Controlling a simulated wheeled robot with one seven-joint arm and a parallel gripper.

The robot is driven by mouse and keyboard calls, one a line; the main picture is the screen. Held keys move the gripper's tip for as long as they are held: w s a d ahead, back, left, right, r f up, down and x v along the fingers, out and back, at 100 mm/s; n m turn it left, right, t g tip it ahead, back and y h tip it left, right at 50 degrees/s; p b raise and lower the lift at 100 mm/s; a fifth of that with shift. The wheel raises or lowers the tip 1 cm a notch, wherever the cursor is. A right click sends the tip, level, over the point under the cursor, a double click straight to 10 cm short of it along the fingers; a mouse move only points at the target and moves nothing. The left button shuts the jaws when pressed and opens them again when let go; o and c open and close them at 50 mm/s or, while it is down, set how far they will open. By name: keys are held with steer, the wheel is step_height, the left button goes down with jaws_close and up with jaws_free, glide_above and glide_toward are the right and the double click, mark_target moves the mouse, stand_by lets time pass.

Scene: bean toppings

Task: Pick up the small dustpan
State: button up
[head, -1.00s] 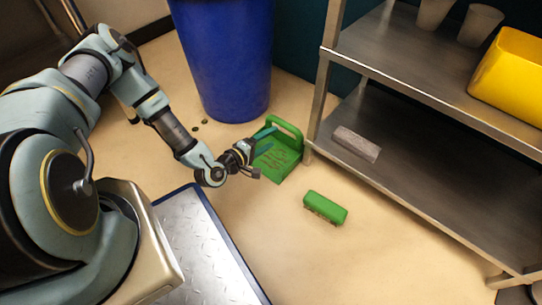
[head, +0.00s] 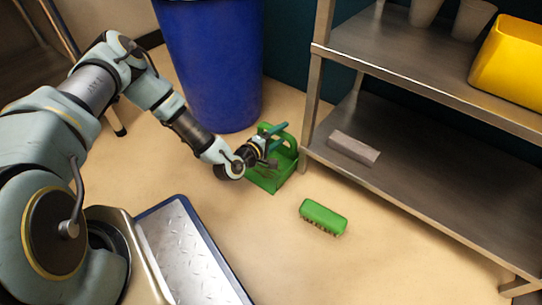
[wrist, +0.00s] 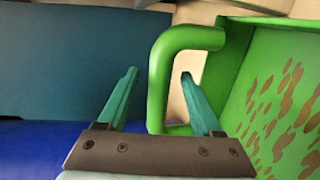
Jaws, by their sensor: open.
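The small green dustpan (head: 266,182) sits on the floor between the blue bin and the metal shelf, partly hidden by my gripper (head: 277,140). In the wrist view, its handle (wrist: 158,95) is a bent green bar, and its pan (wrist: 275,90) with brown specks fills the right side. My gripper (wrist: 158,74) is open, with teal fingers on both sides of the handle in the picture. I cannot tell how deep the handle lies between the fingers. Neither finger is clearly pressing on it.
A green brush (head: 323,216) lies on the floor to the right. The blue bin (head: 210,65) stands close behind the dustpan. The metal shelf (head: 420,190) is close on the right and holds a grey block (head: 354,148) and a yellow container (head: 510,65).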

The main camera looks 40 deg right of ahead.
steer(key=shift+d, duration=0.35)
jaws_close()
stand_by(1.2)
